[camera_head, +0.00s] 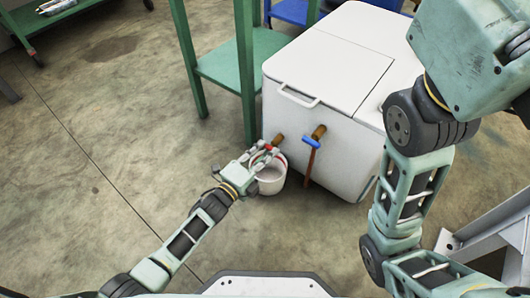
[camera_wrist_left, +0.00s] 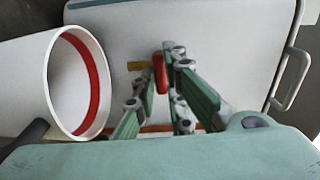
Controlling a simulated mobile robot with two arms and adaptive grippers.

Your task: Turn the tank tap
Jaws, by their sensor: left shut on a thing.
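A white tank (camera_head: 322,130) stands on the floor, with two brass-coloured taps low on its front. The left tap has a red handle (camera_head: 268,147), which shows at my fingertips in the left wrist view (camera_wrist_left: 159,72). My left gripper (camera_head: 265,153) reaches it from the front and is shut on this handle. The brass stem (camera_wrist_left: 136,66) shows beside it. The right tap has a blue handle (camera_head: 312,142) and a brown pipe below. My right gripper is out of view; only my right arm shows.
A white bucket (camera_head: 270,181) with a red band inside its rim sits just below the red-handled tap; it also shows in the left wrist view (camera_wrist_left: 58,85). A green table (camera_head: 240,68) stands left of the tank.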

